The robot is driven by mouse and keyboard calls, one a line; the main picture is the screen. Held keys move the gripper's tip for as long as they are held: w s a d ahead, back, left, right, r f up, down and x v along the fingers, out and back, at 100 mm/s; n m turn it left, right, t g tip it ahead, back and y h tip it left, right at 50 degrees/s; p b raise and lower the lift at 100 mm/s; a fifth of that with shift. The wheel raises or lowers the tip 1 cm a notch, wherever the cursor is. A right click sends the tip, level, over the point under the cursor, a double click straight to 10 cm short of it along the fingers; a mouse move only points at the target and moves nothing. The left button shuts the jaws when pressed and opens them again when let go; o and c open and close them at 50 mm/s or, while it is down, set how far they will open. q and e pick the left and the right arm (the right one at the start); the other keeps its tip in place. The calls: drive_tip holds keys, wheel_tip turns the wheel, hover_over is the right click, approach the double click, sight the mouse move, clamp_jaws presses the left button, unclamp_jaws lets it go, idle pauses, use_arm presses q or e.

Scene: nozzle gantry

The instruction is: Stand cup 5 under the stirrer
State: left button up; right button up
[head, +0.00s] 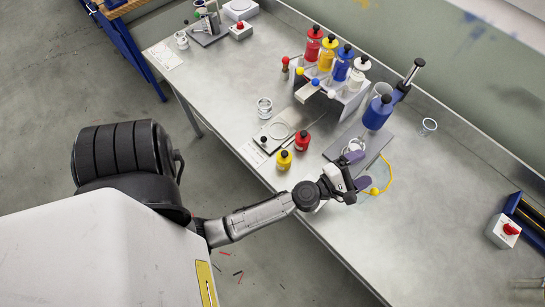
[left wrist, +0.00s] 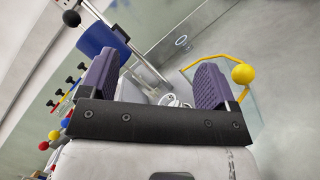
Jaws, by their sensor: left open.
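The stirrer is a blue housing (head: 377,113) on a post, with a dark grey base plate (head: 372,141) in front of it; the blue housing also shows in the left wrist view (left wrist: 101,38). A small clear cup or ring (head: 354,146) is at the plate's front; I cannot read a number on it. My left gripper (head: 364,170) is open beside the front of the plate, its purple fingers apart. In the left wrist view, pale round shapes (left wrist: 171,101) show between the fingers, partly hidden. My right gripper is not in view.
A clear panel with a yellow edge and yellow ball (head: 374,191) stands close by the left gripper.

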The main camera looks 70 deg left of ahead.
use_arm(q)
drive_tip(key=s+d+f+m+g+h, duration=0.2)
drive_tip(key=s+d+m+g+h, duration=0.3)
drive_tip(key=m, duration=0.6)
drive_tip(key=s+d+f+m+g+h, duration=0.2)
drive_tip(key=s+d+m+g+h, duration=0.4)
drive_tip(key=m, duration=0.5)
drive_tip(key=s+a+f+m+g+y, duration=0.2)
drive_tip(key=s+a+m+y, duration=0.1)
drive_tip(key=s, duration=0.4)
drive_tip(key=s+a+f+m+g+y, duration=0.3)
drive_tip(key=s+a+m+y, duration=0.1)
drive_tip(key=s+a+y, duration=0.1)
drive_tip(key=shift+s+a, duration=0.85)
drive_tip(key=shift+s, duration=0.4)
